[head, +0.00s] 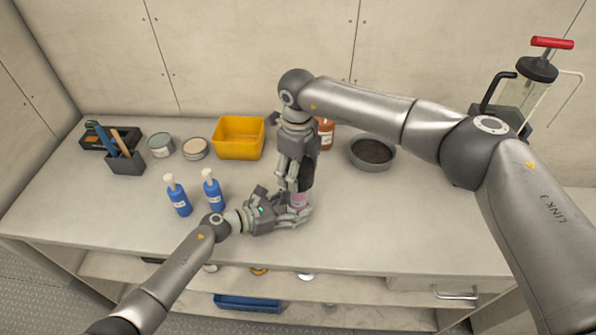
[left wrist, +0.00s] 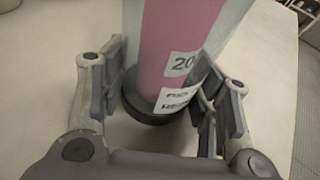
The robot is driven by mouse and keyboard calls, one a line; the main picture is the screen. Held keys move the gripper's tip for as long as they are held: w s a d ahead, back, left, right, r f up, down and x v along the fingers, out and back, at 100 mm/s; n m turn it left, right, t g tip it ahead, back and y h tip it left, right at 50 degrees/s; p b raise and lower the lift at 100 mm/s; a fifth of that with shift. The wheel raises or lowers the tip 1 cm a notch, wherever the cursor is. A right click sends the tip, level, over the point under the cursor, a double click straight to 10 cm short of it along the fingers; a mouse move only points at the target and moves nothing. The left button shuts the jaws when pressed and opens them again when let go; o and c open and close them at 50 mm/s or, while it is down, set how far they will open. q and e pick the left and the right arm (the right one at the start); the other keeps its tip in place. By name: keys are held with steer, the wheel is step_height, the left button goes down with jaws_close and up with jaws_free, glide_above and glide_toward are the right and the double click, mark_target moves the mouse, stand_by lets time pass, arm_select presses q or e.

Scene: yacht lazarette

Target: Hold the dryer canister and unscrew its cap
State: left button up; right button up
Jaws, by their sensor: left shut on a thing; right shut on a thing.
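The dryer canister (head: 299,199) stands on the bench, a clear cylinder with pink filling, white labels and a dark base ring. It fills the middle of the left wrist view (left wrist: 170,50). My left gripper (head: 296,213) is shut around the canister's lower part, with one finger on each side. My right gripper (head: 293,178) points down from above and is shut on the dark cap (head: 306,178) at the canister's top. The cap is mostly hidden behind the right fingers.
Two blue bottles (head: 178,196) stand left of my left gripper. A yellow bin (head: 239,138), two tins (head: 161,146) and a tool holder (head: 125,160) are behind them. An orange-brown jar (head: 325,133) and a round dark-filled pan (head: 372,153) stand behind and right. The bench's right front is clear.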

arm_select(q)
steer(key=shift+s+f, duration=0.15)
steer(key=shift+f, duration=0.1)
arm_select(e)
steer(key=shift+r, duration=0.15)
steer(key=shift+r, duration=1.95)
arm_select(q)
steer(key=o, duration=1.5)
steer(key=shift+r, duration=0.1)
